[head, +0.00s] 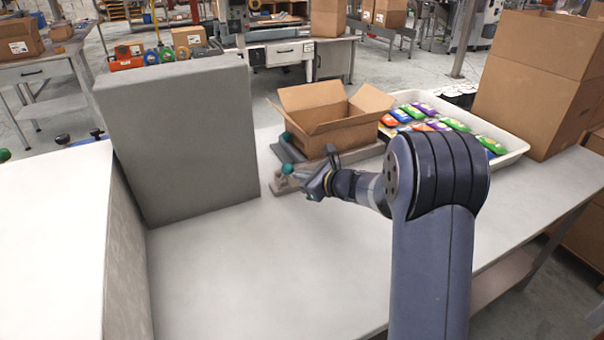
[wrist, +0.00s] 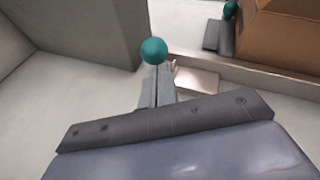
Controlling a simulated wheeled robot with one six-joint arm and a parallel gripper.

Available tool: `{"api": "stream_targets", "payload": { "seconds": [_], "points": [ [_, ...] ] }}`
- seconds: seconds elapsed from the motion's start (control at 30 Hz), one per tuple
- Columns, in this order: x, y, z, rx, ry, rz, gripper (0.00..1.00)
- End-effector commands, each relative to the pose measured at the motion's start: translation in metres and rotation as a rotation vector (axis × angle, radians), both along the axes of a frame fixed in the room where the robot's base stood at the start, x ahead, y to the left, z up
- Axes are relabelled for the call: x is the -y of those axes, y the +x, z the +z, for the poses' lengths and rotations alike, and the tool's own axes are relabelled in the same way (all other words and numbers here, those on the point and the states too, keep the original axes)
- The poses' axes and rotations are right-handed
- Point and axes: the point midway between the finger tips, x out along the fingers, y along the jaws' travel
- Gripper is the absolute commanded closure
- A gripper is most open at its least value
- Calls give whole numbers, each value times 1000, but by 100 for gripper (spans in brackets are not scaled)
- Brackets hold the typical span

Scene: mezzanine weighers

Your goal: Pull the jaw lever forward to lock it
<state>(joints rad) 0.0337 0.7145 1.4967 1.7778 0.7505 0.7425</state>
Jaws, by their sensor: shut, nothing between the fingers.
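A lever with a round teal knob (head: 287,169) stands at the left end of a low brown-grey rail (head: 345,158) on the white table. The knob also shows in the wrist view (wrist: 153,51), just beyond my fingertips. My gripper (head: 308,186) is shut and empty, close beside the knob; whether it touches it I cannot tell. It also shows in the wrist view (wrist: 157,76). A second teal knob (head: 286,137) stands farther back on a dark grey piece, seen too in the wrist view (wrist: 230,9). The lever's lower part is mostly hidden.
An open cardboard box (head: 335,135) stands behind the rail. A tall grey block (head: 180,145) stands to the left. A white tray (head: 510,157) of colourful packets and a large carton (head: 530,85) are at the right. The table's front middle is clear (head: 260,270).

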Motion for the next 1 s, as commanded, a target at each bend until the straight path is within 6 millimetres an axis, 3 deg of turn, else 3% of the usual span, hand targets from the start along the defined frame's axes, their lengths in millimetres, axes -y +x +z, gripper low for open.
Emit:
{"api": "stream_targets", "payload": {
  "seconds": [0.7,1.0],
  "points": [
    [-8,17,25,-208,-89,2,100],
    [-14,32,34,-204,-85,2,100]
  ]
}}
